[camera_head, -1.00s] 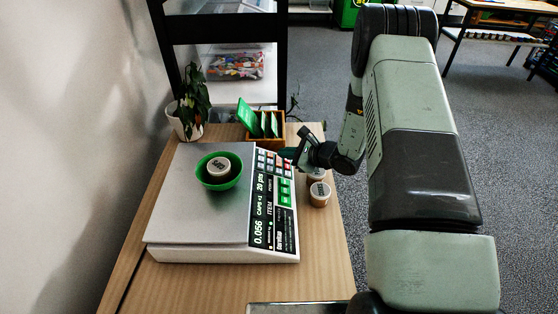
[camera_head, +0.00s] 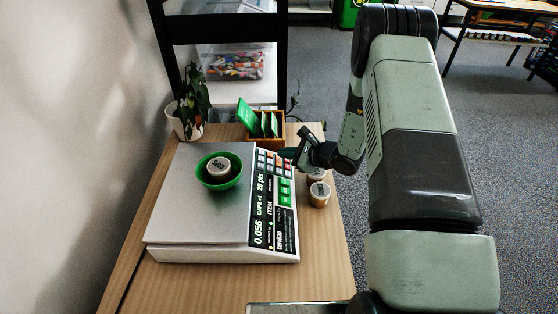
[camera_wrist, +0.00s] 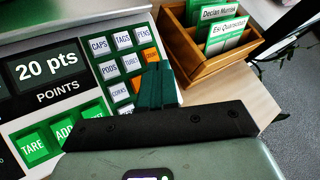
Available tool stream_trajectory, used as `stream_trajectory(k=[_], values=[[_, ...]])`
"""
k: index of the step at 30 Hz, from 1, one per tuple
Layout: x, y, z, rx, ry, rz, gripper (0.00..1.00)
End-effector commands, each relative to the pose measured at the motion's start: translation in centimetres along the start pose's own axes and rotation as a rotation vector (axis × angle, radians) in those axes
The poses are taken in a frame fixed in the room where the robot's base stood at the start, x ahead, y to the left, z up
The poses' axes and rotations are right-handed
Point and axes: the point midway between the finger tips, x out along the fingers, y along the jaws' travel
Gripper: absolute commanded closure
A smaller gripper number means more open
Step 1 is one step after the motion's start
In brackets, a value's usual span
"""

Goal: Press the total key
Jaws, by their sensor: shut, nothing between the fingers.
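The scale (camera_head: 185,225) has a sloping front panel with a keypad. In the wrist view the green TARE key (camera_wrist: 33,147) and ADD key (camera_wrist: 65,132) sit in a row below a display reading 20 pts (camera_wrist: 47,67). A third green key (camera_wrist: 91,113) continues the row; its label is mostly hidden behind my gripper. My gripper (camera_wrist: 156,68) is shut and empty, with its dark green fingertips over the small keys beside an orange key (camera_wrist: 150,54). In the head view my gripper (camera_head: 287,153) is at the keypad's far end. I cannot tell whether it touches a key.
A green bowl (camera_head: 220,181) holding a labelled round item (camera_head: 219,167) sits on the scale. A wooden card box (camera_head: 265,138) stands behind the keypad, a potted plant (camera_head: 188,110) at back left. Labelled tubs (camera_head: 319,194) stand right of the scale, near the table edge.

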Motion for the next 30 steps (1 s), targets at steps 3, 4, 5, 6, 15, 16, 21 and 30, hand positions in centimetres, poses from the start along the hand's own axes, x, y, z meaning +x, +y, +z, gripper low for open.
stream_trajectory(k=[3,4,5,6,15,16,21,30], values=[[0.00,0.00,0.00,0.000,0.000,0.000,1.00],[0.00,0.01,-0.01,0.000,0.000,0.000,1.00],[0.02,0.02,-0.02,0.000,0.000,0.000,1.00],[0.06,0.05,-0.05,0.000,0.000,0.000,1.00],[0.62,0.45,-0.46,0.000,0.000,0.000,1.00],[0.61,0.44,-0.45,0.000,0.000,0.000,1.00],[0.60,0.43,-0.44,0.000,0.000,0.000,1.00],[0.74,0.54,-0.55,0.000,0.000,0.000,1.00]])
